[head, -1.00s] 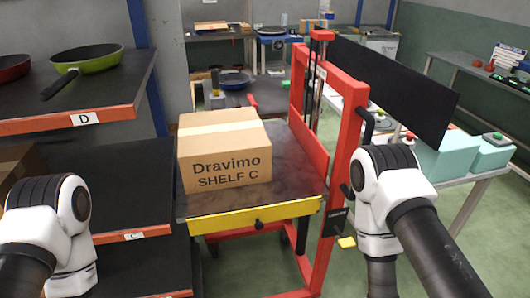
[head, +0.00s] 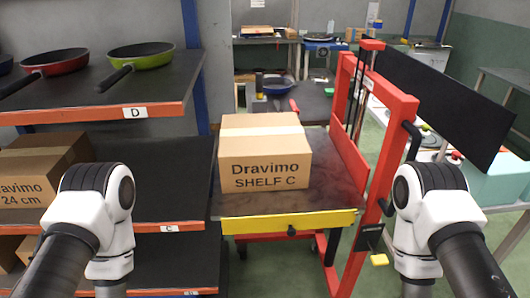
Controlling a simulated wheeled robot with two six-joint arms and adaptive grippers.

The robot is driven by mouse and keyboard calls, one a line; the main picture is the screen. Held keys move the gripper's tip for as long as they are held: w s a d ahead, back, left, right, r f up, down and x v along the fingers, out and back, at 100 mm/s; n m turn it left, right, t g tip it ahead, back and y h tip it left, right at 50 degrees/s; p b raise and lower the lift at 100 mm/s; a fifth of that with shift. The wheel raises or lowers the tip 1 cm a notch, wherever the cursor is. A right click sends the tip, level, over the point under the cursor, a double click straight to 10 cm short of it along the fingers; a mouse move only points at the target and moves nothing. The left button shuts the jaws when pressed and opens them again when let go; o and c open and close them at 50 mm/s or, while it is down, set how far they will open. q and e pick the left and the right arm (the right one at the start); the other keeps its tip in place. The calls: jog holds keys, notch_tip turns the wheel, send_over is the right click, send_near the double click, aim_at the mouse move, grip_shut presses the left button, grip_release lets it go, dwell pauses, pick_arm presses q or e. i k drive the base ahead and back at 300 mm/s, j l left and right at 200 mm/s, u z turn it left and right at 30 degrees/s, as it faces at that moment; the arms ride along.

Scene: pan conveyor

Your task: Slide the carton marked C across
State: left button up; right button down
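The carton marked "Dravimo SHELF C" (head: 265,160) sits upright on the dark top of a red lift cart (head: 340,200) with a yellow front edge. The shelf labelled C (head: 160,190) is left of the cart, with a bare dark surface beside the carton. My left arm stands in front of the shelf and my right arm in front of the cart's right post. Neither gripper can be made out; only white and black arm links show.
Shelf D (head: 150,95) above holds a red pan (head: 58,62) and a green pan (head: 142,54). A "24 cm" carton (head: 40,170) sits on shelf C's left part. The cart's red posts and a black panel (head: 440,95) stand at right.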

aim_at(257, 152)
jog(key=i+z, duration=0.15)
jog(key=z, duration=0.2)
jog(key=i+z, duration=0.2)
jog(key=z, duration=0.15)
jog(key=i+z, duration=0.2)
jog(key=z, duration=0.15)
